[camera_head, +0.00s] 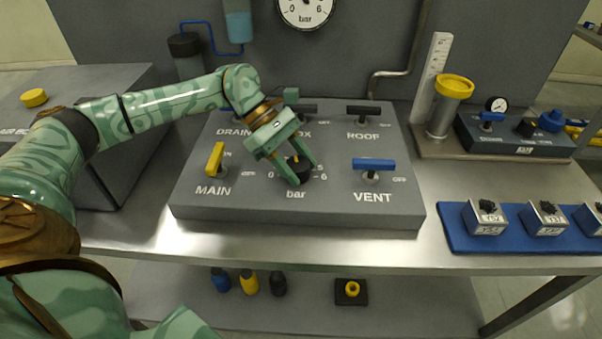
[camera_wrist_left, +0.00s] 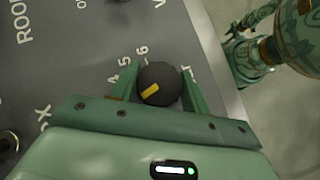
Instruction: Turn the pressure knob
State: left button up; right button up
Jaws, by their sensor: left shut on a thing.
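The pressure knob (camera_head: 297,171) is a black round knob on the grey panel (camera_head: 240,208), above the "bar" label, with a number scale around it. In the left wrist view the knob (camera_wrist_left: 159,86) shows a yellow pointer mark, and the numbers 4, 5 and 6 are readable beside it. My left gripper (camera_head: 294,167) comes down from above and is shut on the knob. In the left wrist view its green fingers (camera_wrist_left: 160,92) stand on either side of the knob. My right gripper is not in view.
The panel also carries a yellow MAIN handle (camera_head: 215,158), a blue VENT handle (camera_head: 374,164) and a black ROOF handle (camera_head: 363,110). A round gauge (camera_head: 305,10) hangs behind. A blue tray (camera_head: 462,241) with metal blocks lies right. Bare tabletop (camera_head: 300,248) runs in front.

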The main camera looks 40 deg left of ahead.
pick_arm(q)
jog(key=shift+m+g+b, duration=1.2)
jog(key=shift+m+b, duration=0.2)
jog(key=shift+m, duration=0.1)
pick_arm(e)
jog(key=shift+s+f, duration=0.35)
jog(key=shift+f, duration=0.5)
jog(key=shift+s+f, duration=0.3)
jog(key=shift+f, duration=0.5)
pick_arm(q)
jog(key=o, duration=1)
jog(key=shift+p+v, duration=1.1)
jog(key=shift+v, duration=7.1)
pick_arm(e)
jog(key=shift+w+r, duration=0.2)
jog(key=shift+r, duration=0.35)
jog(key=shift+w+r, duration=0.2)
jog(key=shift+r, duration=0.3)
pick_arm(q)
jog(key=shift+w+d, duration=0.1)
